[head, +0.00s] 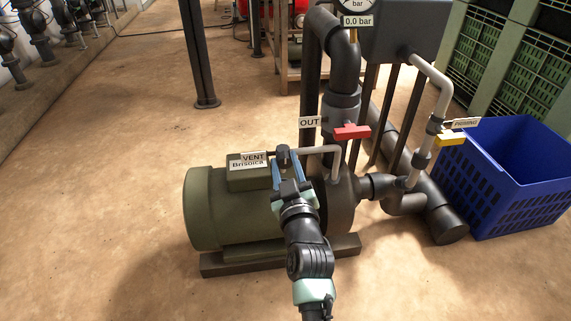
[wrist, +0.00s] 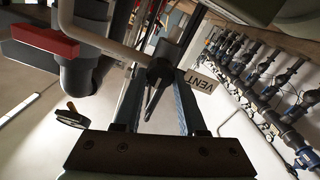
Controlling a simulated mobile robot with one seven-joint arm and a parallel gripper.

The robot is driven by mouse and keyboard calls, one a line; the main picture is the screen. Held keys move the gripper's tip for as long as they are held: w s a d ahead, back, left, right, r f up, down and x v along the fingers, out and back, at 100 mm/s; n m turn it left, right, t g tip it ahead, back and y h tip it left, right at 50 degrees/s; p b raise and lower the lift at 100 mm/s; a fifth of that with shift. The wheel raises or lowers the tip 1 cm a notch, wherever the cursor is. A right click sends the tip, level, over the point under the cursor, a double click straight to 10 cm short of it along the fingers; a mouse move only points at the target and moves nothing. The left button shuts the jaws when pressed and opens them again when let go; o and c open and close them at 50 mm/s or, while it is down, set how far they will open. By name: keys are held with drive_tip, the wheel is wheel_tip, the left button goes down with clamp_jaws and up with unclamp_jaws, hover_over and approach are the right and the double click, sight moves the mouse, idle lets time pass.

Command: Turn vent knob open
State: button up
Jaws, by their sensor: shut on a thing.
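The vent knob (head: 283,152) is a small dark knob at the end of a thin grey pipe, above the green pump motor (head: 205,205). A white VENT label (head: 254,157) is beside it. In the wrist view the knob (wrist: 161,68) sits between the tips of my two blue fingers, with the VENT tag (wrist: 200,82) to its right. My gripper (head: 288,163) is shut on the knob from the near side. The fingers partly hide the knob in the head view, so its turn angle is hard to tell.
A red-handled valve (head: 351,132) by the OUT label stands just right of my gripper. A yellow-handled priming valve (head: 451,139) and a blue crate (head: 520,185) are farther right. The gauge tag (head: 356,20) reads 0.0 bar. Floor at left is clear.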

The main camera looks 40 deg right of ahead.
drive_tip(key=shift+m, duration=0.3)
clamp_jaws()
drive_tip(key=m+p, duration=0.1)
drive_tip(key=m, duration=0.3)
drive_tip(key=m+p, duration=0.1)
drive_tip(key=m, duration=0.4)
drive_tip(key=shift+s+d, duration=0.1)
drive_tip(key=m+p, duration=0.1)
drive_tip(key=m, duration=0.3)
drive_tip(key=shift+f, duration=0.1)
drive_tip(key=shift+f+m, duration=0.1)
drive_tip(key=shift+m, duration=2)
drive_tip(key=o, duration=1.1)
unclamp_jaws()
drive_tip(key=shift+d, duration=0.1)
